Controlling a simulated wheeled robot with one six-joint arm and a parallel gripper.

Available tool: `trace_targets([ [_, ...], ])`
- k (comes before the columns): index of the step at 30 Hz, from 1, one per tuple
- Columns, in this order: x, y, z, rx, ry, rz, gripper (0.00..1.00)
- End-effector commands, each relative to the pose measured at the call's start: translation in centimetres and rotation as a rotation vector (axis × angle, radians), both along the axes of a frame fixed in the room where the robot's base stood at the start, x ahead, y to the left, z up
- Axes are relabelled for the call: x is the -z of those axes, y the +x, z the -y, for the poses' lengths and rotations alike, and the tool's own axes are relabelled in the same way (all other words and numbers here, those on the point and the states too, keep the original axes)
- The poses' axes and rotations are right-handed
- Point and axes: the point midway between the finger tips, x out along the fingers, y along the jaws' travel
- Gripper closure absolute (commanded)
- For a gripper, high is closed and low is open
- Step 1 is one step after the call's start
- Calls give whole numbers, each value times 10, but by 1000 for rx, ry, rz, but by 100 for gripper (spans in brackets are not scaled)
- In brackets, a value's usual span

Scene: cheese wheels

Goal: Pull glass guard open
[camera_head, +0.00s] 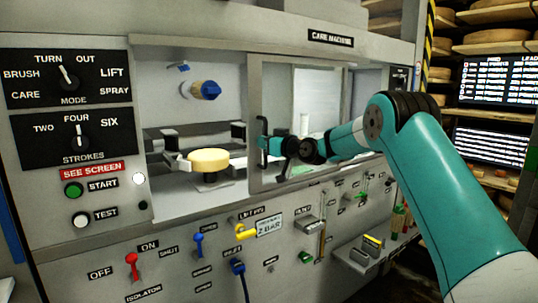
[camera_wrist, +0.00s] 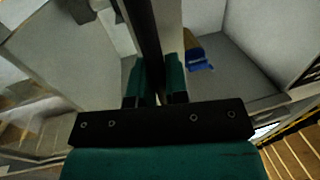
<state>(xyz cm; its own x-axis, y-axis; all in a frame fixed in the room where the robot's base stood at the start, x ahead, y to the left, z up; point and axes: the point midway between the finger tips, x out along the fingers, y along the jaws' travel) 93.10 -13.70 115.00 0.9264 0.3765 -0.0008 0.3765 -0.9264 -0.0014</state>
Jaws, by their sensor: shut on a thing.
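The glass guard (camera_head: 255,92) is a metal-framed clear panel on the front of the care machine, covering the middle part of the opening. My gripper (camera_head: 264,143) is at the guard's left upright, reaching in from the right. In the wrist view, my gripper (camera_wrist: 155,82) has its two teal fingers on either side of a dark upright bar (camera_wrist: 146,40) and is shut on it. I take this bar to be the guard's handle. The left part of the opening is uncovered, and a yellow cheese wheel (camera_head: 209,160) sits there on a small support. The contact itself is partly hidden in the head view.
A panel with mode and strokes knobs (camera_head: 69,77) is at the left. Levers and valves, including a red isolator lever (camera_head: 132,265), line the front below. A blue fitting (camera_head: 208,90) hangs inside. Shelves of cheese wheels and screens (camera_head: 496,82) stand at the right.

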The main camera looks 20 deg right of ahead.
Motion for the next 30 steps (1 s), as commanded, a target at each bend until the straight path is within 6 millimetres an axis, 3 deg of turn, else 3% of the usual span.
trace_targets([
  [3, 3, 3, 22, 1, -1, 0, 100],
  [9, 1, 4, 42, -4, -1, 0, 100],
  [24, 0, 6, 43, -13, 1, 0, 100],
  [25, 0, 6, 43, -13, 1, 1, 81],
  [27, 0, 6, 43, -13, 1, 1, 65],
  [30, 0, 6, 44, -12, 1, 1, 62],
])
